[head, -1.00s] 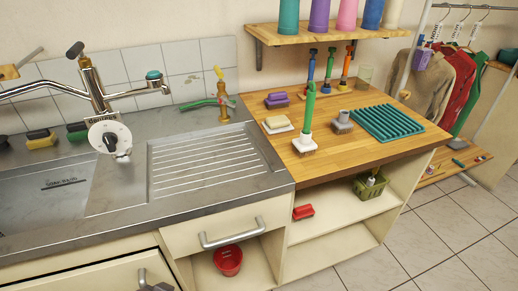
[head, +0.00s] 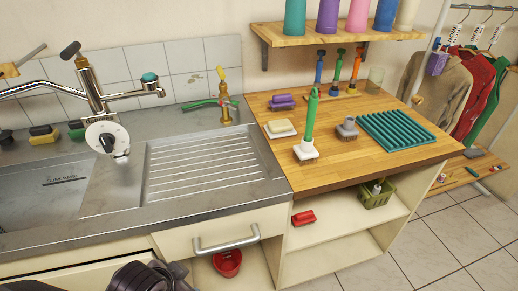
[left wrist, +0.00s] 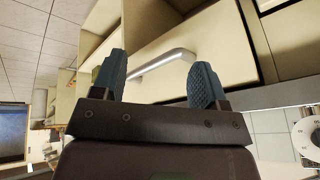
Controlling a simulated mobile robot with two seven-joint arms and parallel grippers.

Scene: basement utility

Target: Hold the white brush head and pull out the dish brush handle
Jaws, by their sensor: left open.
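The dish brush stands upright on the wooden worktop, its white brush head (head: 306,151) at the bottom and its green handle (head: 311,116) pointing up. The handle sits in the head; no gap shows between them. My left gripper (left wrist: 160,80) is open in the left wrist view, with two ridged blue-grey fingers and nothing held between them. A drawer handle shows beyond the fingers. In the head view, dark parts of my arm show at the bottom edge, below the worktop and well away from the brush. My right gripper is in neither view.
On the wooden worktop (head: 400,165) stand a grey brush (head: 347,128), a teal ribbed mat (head: 395,130), a soap dish (head: 280,128) and a purple brush (head: 282,102). Several brushes stand at the back. A drawer handle (head: 226,240) sticks out below the drainer. Wood is clear in front of the brush.

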